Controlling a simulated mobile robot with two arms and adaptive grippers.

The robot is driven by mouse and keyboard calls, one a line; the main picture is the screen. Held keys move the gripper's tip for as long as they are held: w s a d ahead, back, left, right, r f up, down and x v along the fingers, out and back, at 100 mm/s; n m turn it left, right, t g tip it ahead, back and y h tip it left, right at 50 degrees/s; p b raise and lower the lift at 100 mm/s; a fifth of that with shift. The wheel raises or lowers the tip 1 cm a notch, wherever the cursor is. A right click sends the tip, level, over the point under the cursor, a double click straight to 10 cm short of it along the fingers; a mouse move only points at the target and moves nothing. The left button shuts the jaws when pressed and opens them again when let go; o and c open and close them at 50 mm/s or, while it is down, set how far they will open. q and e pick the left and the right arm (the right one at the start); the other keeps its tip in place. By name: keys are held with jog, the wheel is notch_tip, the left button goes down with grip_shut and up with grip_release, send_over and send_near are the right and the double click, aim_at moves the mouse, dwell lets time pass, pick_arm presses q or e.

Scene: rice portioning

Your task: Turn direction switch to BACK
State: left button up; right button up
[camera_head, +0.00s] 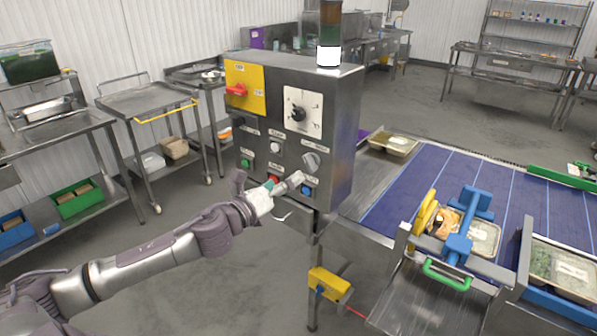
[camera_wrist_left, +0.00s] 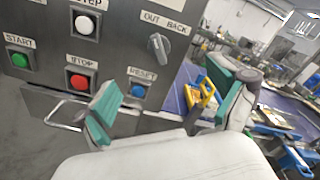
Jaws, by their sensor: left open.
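The direction switch (camera_head: 310,161) is a grey knob on the right of the steel control panel. It also shows in the left wrist view (camera_wrist_left: 158,47), under a label reading OUT and BACK. Its grip looks tilted; I cannot tell which setting it points to. My left gripper (camera_head: 284,186) is in front of the panel, lower than the knob and apart from it. In the left wrist view its teal-padded fingers (camera_wrist_left: 163,92) are spread with nothing between them. My right gripper is not in view.
The blue RESET button (camera_wrist_left: 138,91) is just below the switch, with the red STOP button (camera_wrist_left: 78,78) to its left. A panel handle (camera_wrist_left: 66,112) juts out below. A blue conveyor (camera_head: 420,185) runs to the right of the control box. A red switch (camera_head: 237,90) is at upper left.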

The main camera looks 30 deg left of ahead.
aim_at(307, 165)
pick_arm(q)
jog(key=w, duration=0.2)
jog(key=w+p, duration=0.1)
jog(key=w, duration=0.2)
jog(key=w+p, duration=0.1)
jog(key=w, duration=0.2)
jog(key=shift+w+d, duration=0.15)
jog(key=shift+d, duration=0.15)
jog(key=shift+w, duration=0.5)
jog(key=shift+f, duration=0.1)
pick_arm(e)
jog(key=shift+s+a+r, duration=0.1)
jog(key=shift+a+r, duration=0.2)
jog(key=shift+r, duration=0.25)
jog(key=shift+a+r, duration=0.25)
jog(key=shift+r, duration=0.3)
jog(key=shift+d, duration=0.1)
pick_arm(q)
jog(key=c, duration=1.8)
grip_shut()
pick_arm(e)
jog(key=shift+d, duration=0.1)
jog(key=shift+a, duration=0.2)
